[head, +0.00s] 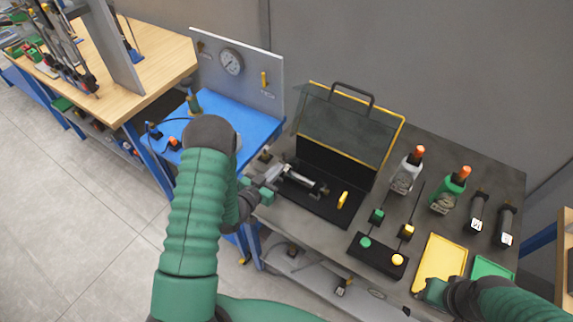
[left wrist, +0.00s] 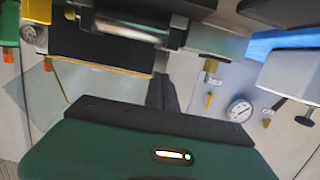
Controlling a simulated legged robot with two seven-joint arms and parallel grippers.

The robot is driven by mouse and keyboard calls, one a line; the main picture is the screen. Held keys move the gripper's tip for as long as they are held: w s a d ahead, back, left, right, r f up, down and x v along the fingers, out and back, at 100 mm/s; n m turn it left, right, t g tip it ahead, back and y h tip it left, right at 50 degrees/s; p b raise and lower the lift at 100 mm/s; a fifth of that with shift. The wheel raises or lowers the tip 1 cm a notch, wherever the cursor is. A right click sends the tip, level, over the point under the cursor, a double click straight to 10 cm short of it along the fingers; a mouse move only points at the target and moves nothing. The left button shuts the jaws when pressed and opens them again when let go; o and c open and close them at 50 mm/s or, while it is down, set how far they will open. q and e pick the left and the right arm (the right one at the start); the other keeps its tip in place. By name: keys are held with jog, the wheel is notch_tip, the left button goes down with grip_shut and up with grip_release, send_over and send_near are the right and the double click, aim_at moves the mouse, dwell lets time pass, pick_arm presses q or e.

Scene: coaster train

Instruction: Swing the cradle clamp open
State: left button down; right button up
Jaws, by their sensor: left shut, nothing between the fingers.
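A black cradle fixture (head: 317,207) sits in front of a raised clear lid with a yellow frame (head: 393,143). A silver cylinder (head: 300,176) lies across it; it also shows in the left wrist view (left wrist: 140,32). A pale grey piece (head: 274,174) at its left end may be the clamp; its hinge and whether it is open cannot be made out. My left gripper (head: 262,190) is at the left end of the fixture, shut and empty. Whether it touches the clamp is unclear. My right gripper (head: 434,291) is by the yellow tray (head: 441,262), its fingers mostly hidden.
A black box with green and yellow buttons (head: 376,257) stands front of the fixture. Green and grey bottles (head: 448,191) with orange tops stand to the right. A blue bench (head: 236,118) with a gauge panel (head: 264,65) is behind left. A green tray (head: 492,269) lies right.

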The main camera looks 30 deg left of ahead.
aim_at(284, 154)
pick_arm(q)
jog(key=shift+w+d+r+p, duration=0.1)
jog(key=shift+w+r+p, duration=0.1)
jog(key=shift+w+r, duration=0.4)
jog(key=shift+w+d+r+p, duration=0.1)
jog(key=shift+w+r+p, duration=0.2)
jog(key=shift+w, duration=0.45)
jog(key=shift+w+r+p, duration=0.1)
jog(key=shift+w+r, duration=0.4)
jog(key=shift+w, duration=0.35)
jog(key=shift+r+b+x, duration=0.15)
jog(key=shift+b+x, duration=0.15)
jog(key=shift+x, duration=0.45)
jog(key=shift+r+b+x, duration=0.15)
jog(key=shift+b+x, duration=0.15)
jog(key=shift+x, duration=0.4)
jog(key=shift+w+r, duration=0.1)
jog(key=shift+w, duration=0.05)
